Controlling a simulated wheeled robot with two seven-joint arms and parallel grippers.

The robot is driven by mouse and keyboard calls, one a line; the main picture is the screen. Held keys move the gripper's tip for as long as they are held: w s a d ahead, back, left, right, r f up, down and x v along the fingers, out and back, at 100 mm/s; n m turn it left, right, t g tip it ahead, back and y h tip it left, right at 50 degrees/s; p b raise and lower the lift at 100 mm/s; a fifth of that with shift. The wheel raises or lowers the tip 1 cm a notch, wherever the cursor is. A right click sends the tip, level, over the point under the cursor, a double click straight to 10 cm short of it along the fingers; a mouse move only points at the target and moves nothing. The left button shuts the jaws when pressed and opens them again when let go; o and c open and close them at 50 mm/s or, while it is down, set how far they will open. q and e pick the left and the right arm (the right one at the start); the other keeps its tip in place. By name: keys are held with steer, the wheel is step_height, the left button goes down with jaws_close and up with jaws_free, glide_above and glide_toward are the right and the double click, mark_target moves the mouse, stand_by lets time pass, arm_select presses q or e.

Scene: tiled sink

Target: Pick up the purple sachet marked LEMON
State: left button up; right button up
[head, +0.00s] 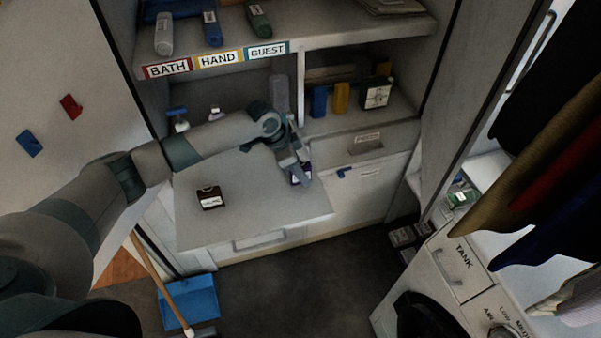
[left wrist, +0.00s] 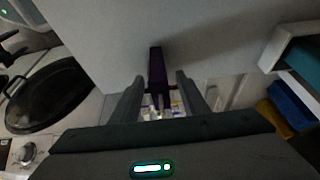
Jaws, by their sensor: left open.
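The purple sachet (head: 301,180) is on the pale counter near its right end, partly hidden by my left gripper (head: 298,168). A bit of white label shows, but I cannot read it. In the left wrist view the sachet (left wrist: 157,68) appears as a narrow dark purple upright strip between and just beyond the fingertips. My left gripper (left wrist: 158,88) is open, with a finger on each side of the strip; I see no clear contact. My right gripper is not in view.
A dark brown sachet with a white label (head: 210,197) stands on the counter to the left. Shelves marked BATH, HAND and GUEST (head: 217,60) overhang the back. A pump bottle (head: 179,121) stands behind my arm. The counter's front middle is clear.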

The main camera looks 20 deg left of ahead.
mark_target(308, 166)
arm_select(q)
jaws_close()
steer(key=shift+r, duration=0.1)
steer(key=shift+r+b, duration=0.45)
steer(key=shift+r, duration=0.05)
steer(key=r+b, duration=0.1)
steer(key=d+r+b, duration=0.1)
steer(key=r, duration=0.1)
steer(key=shift+d+r, duration=0.1)
steer(key=d+r+b, duration=0.3)
steer(key=d+r, duration=0.3)
steer(key=d, duration=0.4)
steer(key=shift+s+d+r+b, duration=0.25)
steer(key=shift+s+r+b, duration=0.1)
steer(key=shift+s+b, duration=0.1)
